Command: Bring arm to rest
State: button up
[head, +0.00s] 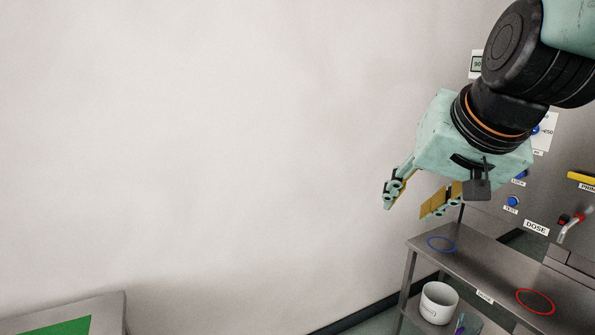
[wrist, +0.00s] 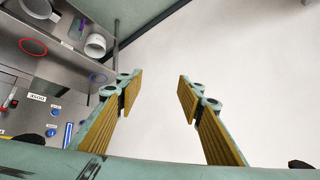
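My gripper (head: 412,205) hangs at the right of the head view, in front of the white wall and above the left end of the steel bench. Its two fingers with yellow pads are spread apart, with nothing between them. In the wrist view my gripper (wrist: 158,92) is also open and empty, with the white wall and some floor beyond the fingers. The rest of my arm comes in from the upper right of the head view.
A steel bench (head: 470,265) carries a blue ring (head: 441,244) and a red ring (head: 535,301). A white bucket (head: 439,303) stands on its lower shelf. A machine panel (head: 545,205) with buttons and a "DOSE" label rises behind. A green-topped table (head: 125,305) is at lower left.

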jog(key=s+f+n+g, duration=0.1)
jog(key=s+f+g, duration=0.1)
jog(key=s, duration=1.1)
jog(key=s+f+n+g, duration=0.2)
jog(key=s+f, duration=0.2)
jog(key=s, duration=0.9)
jog(key=shift+s+f+h, duration=0.2)
jog(key=shift+s+h, duration=0.1)
jog(key=shift+s, duration=0.1)
jog(key=shift+o, duration=0.9)
jog(key=shift+a, duration=0.1)
